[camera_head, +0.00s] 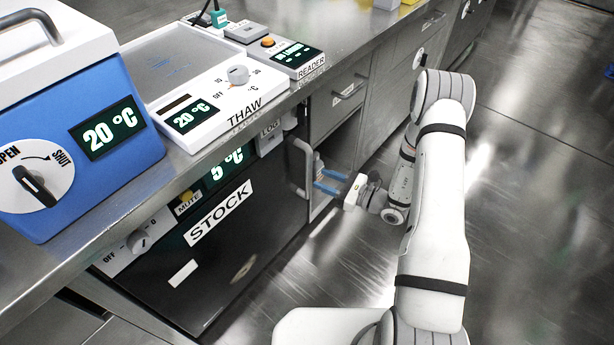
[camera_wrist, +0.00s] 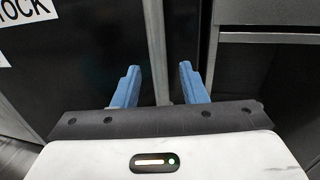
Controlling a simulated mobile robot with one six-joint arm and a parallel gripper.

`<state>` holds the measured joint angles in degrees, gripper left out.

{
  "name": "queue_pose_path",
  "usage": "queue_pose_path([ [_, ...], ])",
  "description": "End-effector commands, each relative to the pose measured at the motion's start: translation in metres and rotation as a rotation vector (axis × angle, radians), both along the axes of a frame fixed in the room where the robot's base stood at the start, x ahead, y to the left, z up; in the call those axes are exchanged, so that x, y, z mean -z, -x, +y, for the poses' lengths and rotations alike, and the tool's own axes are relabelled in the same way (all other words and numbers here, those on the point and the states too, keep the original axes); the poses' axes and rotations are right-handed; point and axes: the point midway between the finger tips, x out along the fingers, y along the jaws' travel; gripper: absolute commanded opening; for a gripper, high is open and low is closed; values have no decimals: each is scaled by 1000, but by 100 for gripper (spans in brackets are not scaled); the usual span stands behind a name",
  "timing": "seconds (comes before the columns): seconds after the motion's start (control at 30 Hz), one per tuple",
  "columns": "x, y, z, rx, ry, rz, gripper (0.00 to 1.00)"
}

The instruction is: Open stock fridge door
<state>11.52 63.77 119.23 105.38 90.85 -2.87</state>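The stock fridge (camera_head: 225,262) is a dark-fronted unit under the bench, with a STOCK label and a 5 °C display. Its door looks shut, though its right edge is partly hidden. A pale upright handle (camera_head: 301,165) stands at the door's right side. My gripper (camera_head: 318,179) is just right of the handle, with its two blue fingers apart and pointing towards it. In the wrist view my gripper (camera_wrist: 157,70) is open, with a narrow upright grey bar (camera_wrist: 157,45) seen between the fingers. I cannot tell whether this bar is the handle, or whether either finger touches it.
The metal bench top (camera_head: 345,35) carries a blue box (camera_head: 110,165) with a dial, a THAW plate (camera_head: 215,100) and a READER unit (camera_head: 290,55). Drawers (camera_head: 340,100) and an open recess lie right of the fridge. The shiny floor (camera_head: 545,190) is clear.

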Motion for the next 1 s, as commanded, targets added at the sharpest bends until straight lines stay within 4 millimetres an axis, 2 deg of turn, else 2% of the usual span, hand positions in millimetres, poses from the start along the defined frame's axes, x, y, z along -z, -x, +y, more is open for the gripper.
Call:
queue_pose_path([
  [0.1, 2, -9, 20, -6, 1, -2, 39],
  [0.3, 1, -21, 44, -6, 2, -1, 39],
  [0.43, 0, -25, 51, -4, 1, 0, 39],
  [0.7, -1, -25, 52, -4, 1, 0, 39],
  [1.0, 0, -25, 52, -4, 1, 0, 14],
])
